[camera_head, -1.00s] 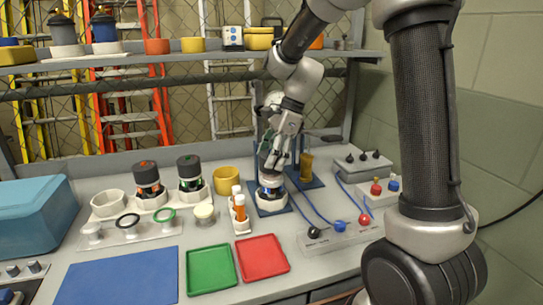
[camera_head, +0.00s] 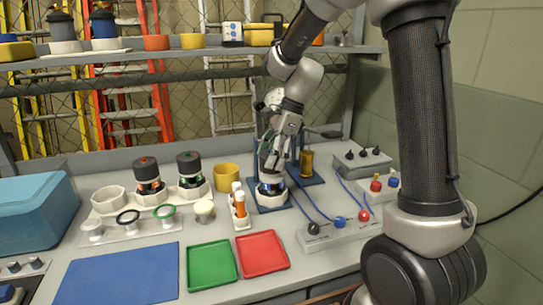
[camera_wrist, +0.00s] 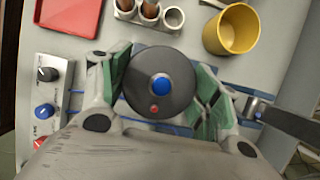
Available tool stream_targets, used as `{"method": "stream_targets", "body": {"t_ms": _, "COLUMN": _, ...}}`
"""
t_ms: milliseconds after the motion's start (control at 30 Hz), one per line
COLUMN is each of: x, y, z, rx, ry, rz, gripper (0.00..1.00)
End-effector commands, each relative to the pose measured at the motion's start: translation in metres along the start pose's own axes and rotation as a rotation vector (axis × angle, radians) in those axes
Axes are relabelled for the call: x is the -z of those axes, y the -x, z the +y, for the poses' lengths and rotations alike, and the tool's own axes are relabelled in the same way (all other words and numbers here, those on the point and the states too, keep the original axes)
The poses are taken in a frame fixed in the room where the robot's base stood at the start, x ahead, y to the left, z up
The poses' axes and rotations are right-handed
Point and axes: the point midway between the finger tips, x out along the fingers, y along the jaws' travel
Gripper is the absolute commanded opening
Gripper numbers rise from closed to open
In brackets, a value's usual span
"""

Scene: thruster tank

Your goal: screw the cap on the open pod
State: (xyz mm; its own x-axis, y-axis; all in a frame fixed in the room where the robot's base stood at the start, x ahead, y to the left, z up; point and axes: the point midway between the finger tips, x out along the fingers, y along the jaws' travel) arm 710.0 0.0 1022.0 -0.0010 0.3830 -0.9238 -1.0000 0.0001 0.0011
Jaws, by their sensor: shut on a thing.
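The open pod (camera_head: 270,188) stands upright in a white holder on a blue base plate, right of the middle of the bench. My gripper (camera_head: 273,168) is directly above it, pointing down. In the wrist view, my gripper (camera_wrist: 160,88) is shut on a round dark cap (camera_wrist: 148,100), with a blue centre and a small red dot. Green-lined finger pads press on its left and right sides. The cap hides the pod below it in the wrist view. The fingers partly cover the pod top in the head view, so I cannot tell how far the cap is seated.
Two capped pods (camera_head: 148,178) stand in white holders at left. A cabled connector box (camera_head: 335,232) is at right. Red (camera_head: 262,255) and green (camera_head: 211,267) trays lie in front.

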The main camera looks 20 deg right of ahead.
Motion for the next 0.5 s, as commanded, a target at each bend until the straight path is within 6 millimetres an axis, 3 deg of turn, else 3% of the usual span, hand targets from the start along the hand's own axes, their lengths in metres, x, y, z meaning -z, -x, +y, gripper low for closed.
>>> {"method": "stream_targets", "body": {"t_ms": 500, "x": 0.0035, "y": -0.0084, "z": -0.0002, "rx": 0.0, "ry": -0.001, "rz": 0.0, "gripper": 0.39}}
